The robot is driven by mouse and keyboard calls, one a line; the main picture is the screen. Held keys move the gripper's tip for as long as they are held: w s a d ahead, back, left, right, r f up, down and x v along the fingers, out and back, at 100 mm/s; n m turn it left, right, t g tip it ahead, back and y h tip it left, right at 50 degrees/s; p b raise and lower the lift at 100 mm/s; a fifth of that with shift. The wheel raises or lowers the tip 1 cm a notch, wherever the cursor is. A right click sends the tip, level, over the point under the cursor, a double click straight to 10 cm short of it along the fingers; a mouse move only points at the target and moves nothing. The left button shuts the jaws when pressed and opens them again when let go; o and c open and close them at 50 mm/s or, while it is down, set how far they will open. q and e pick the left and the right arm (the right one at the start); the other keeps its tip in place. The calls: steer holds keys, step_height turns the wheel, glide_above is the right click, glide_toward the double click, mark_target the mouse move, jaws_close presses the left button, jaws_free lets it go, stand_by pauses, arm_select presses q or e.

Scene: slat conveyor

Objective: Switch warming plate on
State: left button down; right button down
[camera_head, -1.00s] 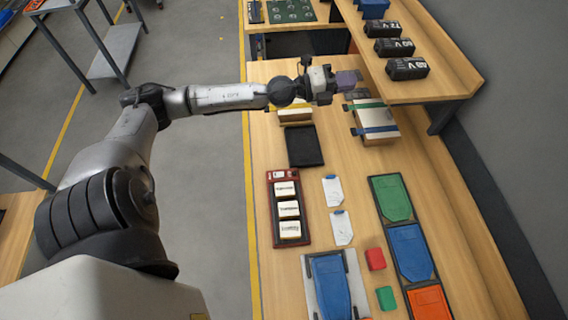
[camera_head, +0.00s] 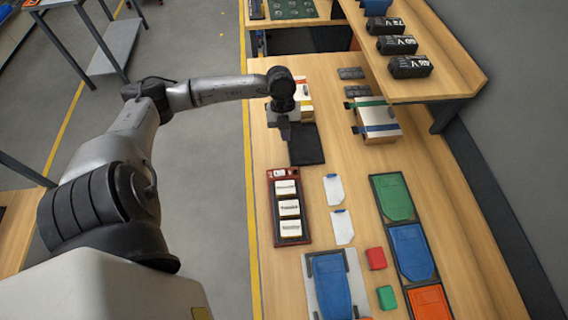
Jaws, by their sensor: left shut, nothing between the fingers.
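A dark red tray-like unit (camera_head: 273,215), which looks like the warming plate, lies on the bench with three white labelled packs (camera_head: 289,208) in a column on it. A small light panel (camera_head: 281,173) sits at its far end; I cannot make out its switch position. My left gripper (camera_head: 285,136) is shut and empty. It points down beyond the far end of the red unit, at the left edge of a black flat tray (camera_head: 308,150), and appears apart from the unit. The gripper partly hides the black tray and a yellow-and-white box (camera_head: 306,112) behind it. My right gripper is not in view.
White tags (camera_head: 334,190) lie right of the unit. Coloured panels (camera_head: 397,198), a blue piece on a pale board (camera_head: 331,287), and red (camera_head: 376,258) and green blocks (camera_head: 386,297) lie nearer. A strapped box (camera_head: 377,124) and a raised shelf (camera_head: 440,72) with black packs stand far right.

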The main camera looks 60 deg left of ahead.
arm_select(q)
steer(key=shift+s+a+n+g, duration=0.1)
steer(key=shift+s+n+g, duration=0.2)
steer(key=shift+s+n, duration=0.35)
steer(key=shift+w, duration=0.15)
steer(key=p, duration=0.1)
glide_toward(284, 170)
steer(key=x, duration=0.2)
steer(key=d+x, duration=0.1)
steer(key=x, duration=0.2)
steer(key=shift+a+f, duration=0.1)
steer(key=shift+f, duration=0.95)
